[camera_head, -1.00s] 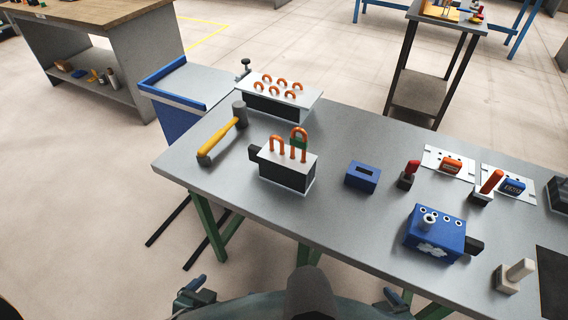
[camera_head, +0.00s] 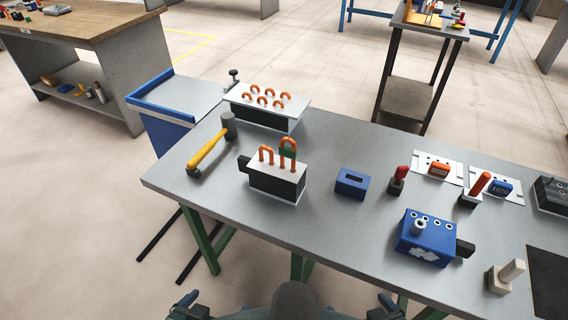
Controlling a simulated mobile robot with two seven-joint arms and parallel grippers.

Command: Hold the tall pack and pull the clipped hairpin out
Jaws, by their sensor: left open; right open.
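The near pack (camera_head: 277,182) is a dark block with a light top and a black tab on its left side. It stands upright on the grey workbench. Copper-orange hairpins rise from its top. The taller hairpin (camera_head: 288,142) on the right has a green clip (camera_head: 288,154) around it; a shorter hairpin (camera_head: 266,152) stands left of it. My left gripper (camera_head: 184,304) is open at the bottom edge, well short of the pack. My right gripper (camera_head: 384,306) is open at the bottom edge, also apart from everything. Both are partly cut off.
A wider pack (camera_head: 262,118) with several low hairpins stands behind. A yellow-handled hammer (camera_head: 207,150) lies left of the near pack. A blue slotted block (camera_head: 352,183), a red-handled tool (camera_head: 398,181) and a blue fixture (camera_head: 424,238) stand to the right. Bench space before the near pack is clear.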

